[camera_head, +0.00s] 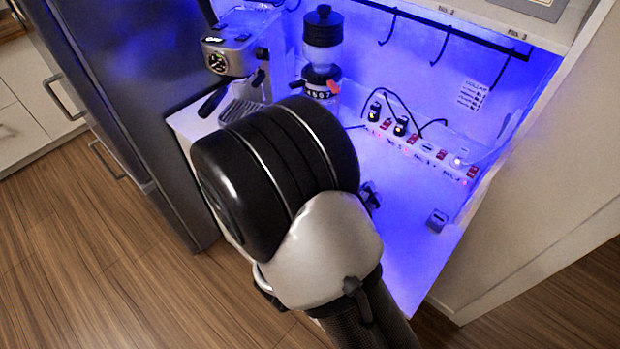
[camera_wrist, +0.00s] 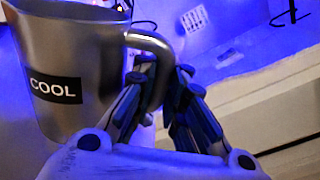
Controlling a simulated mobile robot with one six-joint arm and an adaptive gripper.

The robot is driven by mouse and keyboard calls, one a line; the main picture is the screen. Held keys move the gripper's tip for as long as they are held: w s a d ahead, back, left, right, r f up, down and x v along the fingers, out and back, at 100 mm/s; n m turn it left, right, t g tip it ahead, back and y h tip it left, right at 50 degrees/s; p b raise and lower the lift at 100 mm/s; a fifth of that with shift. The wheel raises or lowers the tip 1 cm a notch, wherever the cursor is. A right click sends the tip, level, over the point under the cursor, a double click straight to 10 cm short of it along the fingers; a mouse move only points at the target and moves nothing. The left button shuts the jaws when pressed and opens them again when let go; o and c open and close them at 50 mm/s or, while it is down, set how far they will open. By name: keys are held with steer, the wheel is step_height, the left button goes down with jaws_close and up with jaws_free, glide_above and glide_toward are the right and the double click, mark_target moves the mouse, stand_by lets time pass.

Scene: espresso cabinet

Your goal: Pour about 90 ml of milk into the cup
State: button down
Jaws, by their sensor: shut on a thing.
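A metal pitcher (camera_wrist: 88,48) with a black "COOL" label fills the left of the wrist view. Its curved handle is on its right side. My gripper (camera_wrist: 163,82) is shut on that handle, with a finger on each side. The pitcher looks roughly upright in the wrist view, and its inside and any milk are hidden. In the head view my arm hides most of the gripper and the pitcher. I cannot make out a cup in either view.
An espresso machine (camera_head: 236,58) and a grinder (camera_head: 322,55) stand at the back left of the blue-lit cabinet. A power strip (camera_head: 425,150) with plugs and cables runs along the back. Hooks (camera_head: 441,45) hang above. The white counter (camera_head: 405,225) is mostly clear at right, with a small grey block (camera_head: 437,220).

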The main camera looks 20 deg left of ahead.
steer(key=shift+w+a+r+n+p, duration=0.3)
steer(key=shift+a+r+n+p, duration=0.3)
steer(key=shift+r+n+p, duration=0.5)
steer(key=shift+w+a+r+n+p, duration=0.25)
steer(key=shift+a+r+n+p, duration=0.4)
steer(key=shift+p, duration=0.7)
stand_by(2.0)
steer(key=d+f+m+b, duration=0.1)
steer(key=f+m+b, duration=0.1)
steer(key=b, duration=0.1)
steer(key=s+d+f+m+b, duration=0.1)
steer(key=f+b, duration=0.1)
steer(key=b, duration=0.1)
steer(key=d+f+m+b, duration=0.2)
steer(key=b, duration=0.1)
steer(key=shift+s+d+m, duration=0.1)
steer(key=shift+s+m, duration=0.25)
steer(key=shift+s+d+f+m+y+b, duration=0.15)
steer(key=shift+s+d+f+m, duration=0.25)
steer(key=shift+d+f+m, duration=0.55)
steer(key=shift+s+d+f+m+y+b, duration=0.15)
steer(key=shift+s+d+f+m, duration=0.4)
steer(key=shift+m, duration=0.7)
steer(key=shift+s+d+f+m+b, duration=0.25)
steer(key=shift+d+f+m, duration=0.7)
steer(key=shift+m, duration=0.15)
